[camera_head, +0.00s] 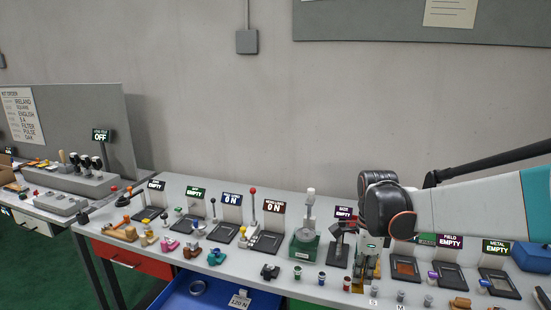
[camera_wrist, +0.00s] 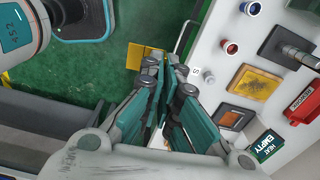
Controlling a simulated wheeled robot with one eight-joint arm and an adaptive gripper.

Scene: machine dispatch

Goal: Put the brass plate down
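A scratched, brass-coloured square plate (camera_wrist: 253,82) lies flat on a dark pad of the light bench, right of my gripper in the wrist view. In the head view, brass-coloured strips (camera_head: 375,269) show around and behind my gripper (camera_head: 368,262), which hangs over the front part of the bench. In the wrist view my gripper (camera_wrist: 163,62) has its teal-padded fingers close together, apart from the plate on the pad. A yellow piece (camera_wrist: 144,57) shows beside the fingertips, against green. I cannot tell whether the fingers hold it or it lies beyond them.
A brown-faced pad (camera_wrist: 230,115) is beside the plate's pad, near a HEAT EMPTY sign (camera_wrist: 266,146). A red block (camera_wrist: 302,103) and a dark-handled lever (camera_wrist: 298,55) stand close by. Small buttons and knobs line the bench front. A blue drawer (camera_head: 205,301) is open below.

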